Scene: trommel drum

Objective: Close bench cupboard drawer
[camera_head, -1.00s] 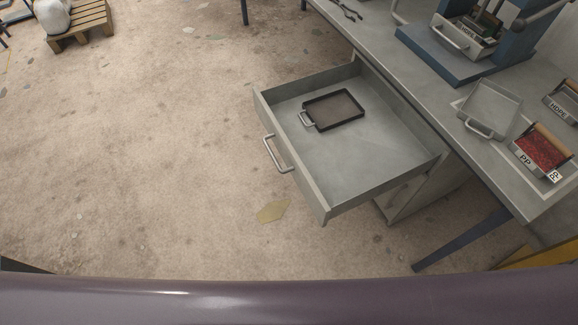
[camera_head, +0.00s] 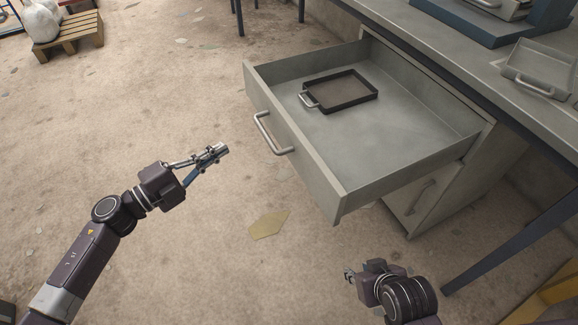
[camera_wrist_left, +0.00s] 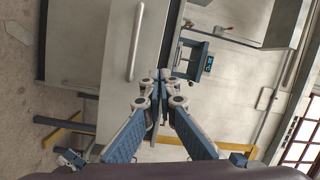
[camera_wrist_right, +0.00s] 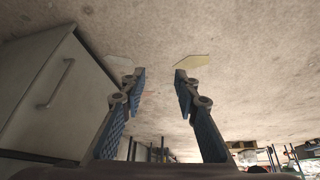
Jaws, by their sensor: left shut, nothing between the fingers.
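The grey bench cupboard drawer (camera_head: 405,140) is pulled far out in the head view. Its front panel with a bar handle (camera_head: 270,133) faces lower left. A dark-rimmed tray (camera_head: 345,92) lies inside it. My left gripper (camera_head: 222,150) is shut and empty, left of the drawer front and apart from it. In the left wrist view the handle (camera_wrist_left: 136,42) shows beyond the shut fingers (camera_wrist_left: 158,80). My right gripper (camera_head: 349,274) is low, below the drawer's near corner. In the right wrist view its fingers (camera_wrist_right: 158,75) are apart with nothing between them.
The workbench (camera_head: 450,50) stands above the drawer, with a metal tray (camera_head: 540,68) on it. A closed lower cupboard front (camera_head: 425,195) is under the drawer. A dark bench leg (camera_head: 510,240) stands at the right. Open floor lies left; a pallet (camera_head: 75,35) is at the far left.

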